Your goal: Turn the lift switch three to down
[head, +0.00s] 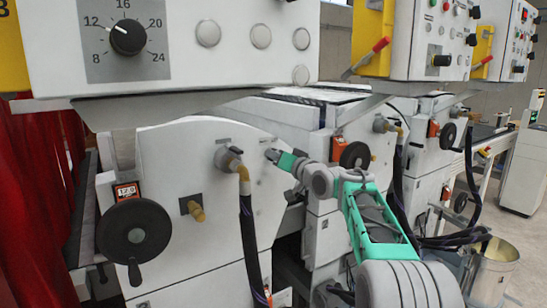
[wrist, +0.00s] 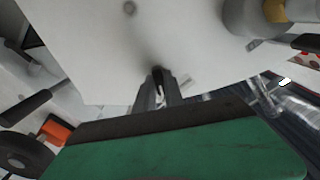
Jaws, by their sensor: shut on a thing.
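My gripper (head: 272,156) reaches to the upper right part of the white side panel (head: 180,160) of the nearest machine. In the wrist view its narrow fingers (wrist: 160,88) are closed together on a small dark switch (wrist: 159,73) that stands out from the white panel. The fingers hide most of this switch, so I cannot tell which way it points. No label naming the lift switch can be read in either view.
Left of my gripper are a grey valve with a brass elbow and dark hose (head: 232,163), a brass fitting (head: 194,210) and a black handwheel (head: 134,231). A control box with a dial (head: 128,37) overhangs above. A metal bucket (head: 493,270) stands at right.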

